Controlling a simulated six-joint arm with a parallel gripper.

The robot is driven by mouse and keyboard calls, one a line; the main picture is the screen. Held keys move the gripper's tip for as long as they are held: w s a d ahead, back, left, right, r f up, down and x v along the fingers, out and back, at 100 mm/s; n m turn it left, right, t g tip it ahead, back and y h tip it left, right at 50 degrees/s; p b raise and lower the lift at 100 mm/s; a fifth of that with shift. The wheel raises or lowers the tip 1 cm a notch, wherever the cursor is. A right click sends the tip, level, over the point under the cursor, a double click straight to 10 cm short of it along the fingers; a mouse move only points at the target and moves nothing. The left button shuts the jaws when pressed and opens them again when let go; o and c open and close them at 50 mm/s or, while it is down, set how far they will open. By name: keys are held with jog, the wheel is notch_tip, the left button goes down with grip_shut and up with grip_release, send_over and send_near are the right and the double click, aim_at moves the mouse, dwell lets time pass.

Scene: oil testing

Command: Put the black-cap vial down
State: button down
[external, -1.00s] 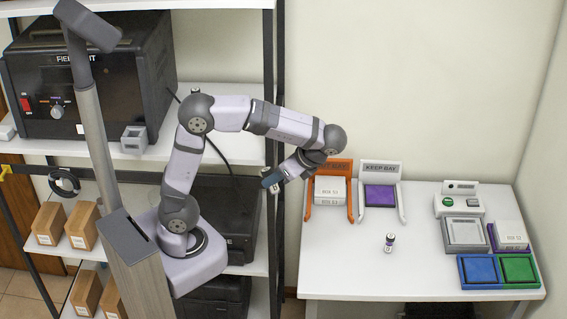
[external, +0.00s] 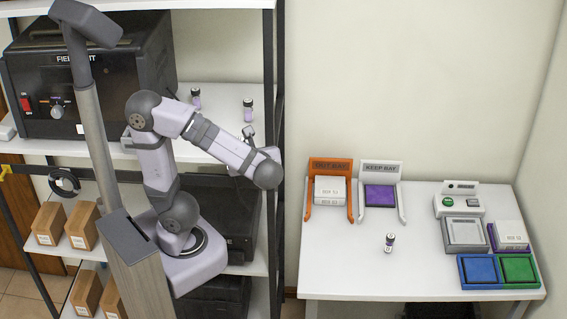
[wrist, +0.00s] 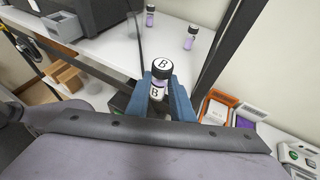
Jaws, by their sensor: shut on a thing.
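My gripper (wrist: 164,92) is shut on a vial (wrist: 157,88) with a black cap. The cap top and the side label both show a "B", and the vial stands upright between the blue fingers. In the external view my gripper (external: 249,132) is by the front of the upper shelf (external: 215,128), and the held vial cannot be made out clearly. Two other dark-capped purple vials stand on that shelf, one farther left (external: 196,98) and one near the right end (external: 248,109). They also show in the wrist view, beyond the held vial.
A shelf post (external: 275,60) stands right of the vials. A black oven (external: 95,75) fills the shelf's left. Another vial (external: 389,243) stands on the white table (external: 345,265), which bears an orange bay (external: 312,205), a keep bay (external: 380,170) and testing equipment.

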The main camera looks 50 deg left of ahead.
jog(key=w+a+p, duration=0.1)
jog(key=w+a, duration=0.1)
jog(key=a, duration=0.3)
jog(key=w+a+p, duration=0.1)
jog(key=a, duration=0.3)
jog(key=w+a+p, duration=0.1)
jog(key=w+a, duration=0.1)
jog(key=a, duration=0.3)
jog(key=shift+w+a, duration=0.3)
jog(key=shift+w+a+b, duration=0.3)
jog(key=shift+w+a, duration=0.1)
jog(key=shift+a, duration=0.25)
jog(key=shift+a, duration=0.1)
jog(key=shift+a, duration=0.25)
notch_tip(320, 180, down, 4)
jog(key=b, duration=0.3)
jog(key=shift+r+b, duration=0.25)
jog(key=shift+b, duration=0.1)
jog(key=shift+d, duration=0.1)
jog(key=shift+f, duration=0.2)
jog(key=c, duration=1.5)
grip_release()
jog(key=shift+c, duration=0.2)
